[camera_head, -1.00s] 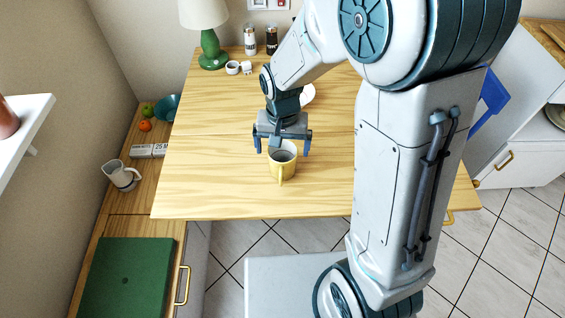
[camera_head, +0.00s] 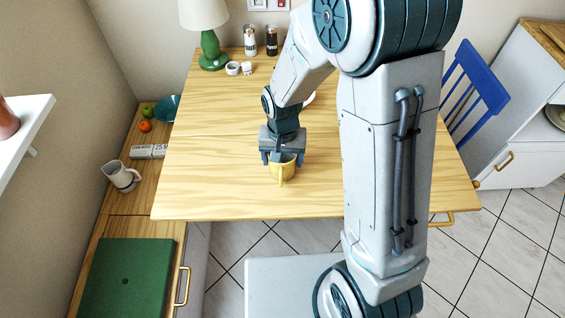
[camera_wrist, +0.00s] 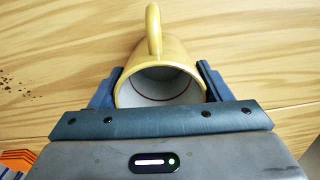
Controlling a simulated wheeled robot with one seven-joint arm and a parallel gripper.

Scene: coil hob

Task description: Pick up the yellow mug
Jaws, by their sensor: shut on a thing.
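The yellow mug (camera_head: 283,171) stands upright on the wooden table (camera_head: 220,190), its handle facing the front edge in the head view. My gripper (camera_head: 281,160) is over the mug from above and shut on it. In the wrist view the mug (camera_wrist: 158,55) sits between the two fingers of my gripper (camera_wrist: 158,88), one against each side. Its white inside and its handle show there, and it looks empty. Whether its base touches the table is hard to tell.
A green lamp (camera_head: 210,50), two grinders (camera_head: 261,40) and small white items stand at the table's back. A blue chair (camera_head: 478,90) is at the right.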

